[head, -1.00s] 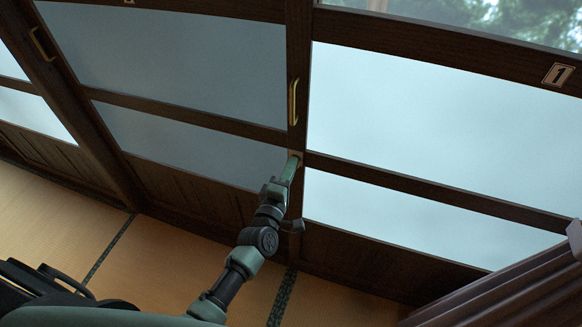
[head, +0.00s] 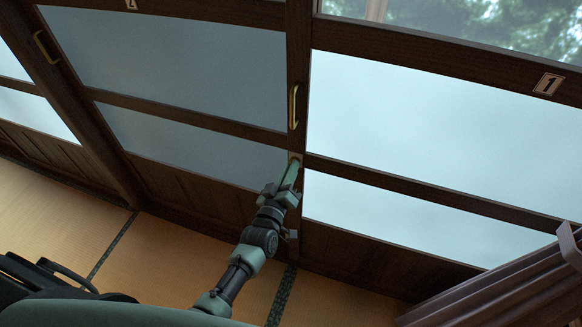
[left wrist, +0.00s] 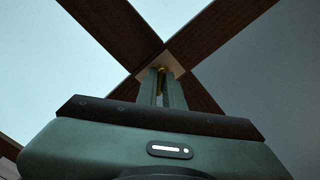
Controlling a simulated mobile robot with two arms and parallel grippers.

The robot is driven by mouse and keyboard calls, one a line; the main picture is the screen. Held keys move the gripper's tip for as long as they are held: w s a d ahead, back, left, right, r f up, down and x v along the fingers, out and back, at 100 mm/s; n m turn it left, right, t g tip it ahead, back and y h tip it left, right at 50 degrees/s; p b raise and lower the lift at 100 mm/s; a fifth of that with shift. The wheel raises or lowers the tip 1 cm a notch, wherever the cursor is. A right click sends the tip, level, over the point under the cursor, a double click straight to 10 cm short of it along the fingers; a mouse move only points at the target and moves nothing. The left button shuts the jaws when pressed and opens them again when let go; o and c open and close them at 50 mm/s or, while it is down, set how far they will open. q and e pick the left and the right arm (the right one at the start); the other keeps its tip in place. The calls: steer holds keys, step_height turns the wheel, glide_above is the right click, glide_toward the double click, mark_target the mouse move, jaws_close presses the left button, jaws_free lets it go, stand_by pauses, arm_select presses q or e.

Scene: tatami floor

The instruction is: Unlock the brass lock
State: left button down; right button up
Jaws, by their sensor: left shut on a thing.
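The brass lock (left wrist: 161,72) sits on a pale square plate where the dark wooden door bars cross; the fingers hide much of it. My left gripper (left wrist: 160,78) has its two green fingers at the plate, shut on the small brass part between them. In the head view my left gripper (head: 292,167) reaches up to the door stile, just below a long brass handle (head: 293,107). The lock is mostly covered by the fingers there. My right gripper is not in view.
Glazed sliding doors with dark wooden frames fill the view, one with a number 1 plate (head: 548,84). Another brass handle (head: 45,47) is at the far left. Tatami (head: 165,262) lies below. Folded brown panels (head: 510,283) stand at the lower right.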

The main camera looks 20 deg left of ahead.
arm_select(q)
steer(key=shift+f+m+p, duration=0.1)
steer(key=shift+m+p, duration=0.4)
steer(key=shift+m, duration=3.3)
steer(key=c, duration=1.5)
jaws_free()
steer(key=shift+c, duration=0.2)
steer(key=s, duration=0.8)
steer(key=shift+b, duration=0.3)
steer(key=shift+a, duration=0.1)
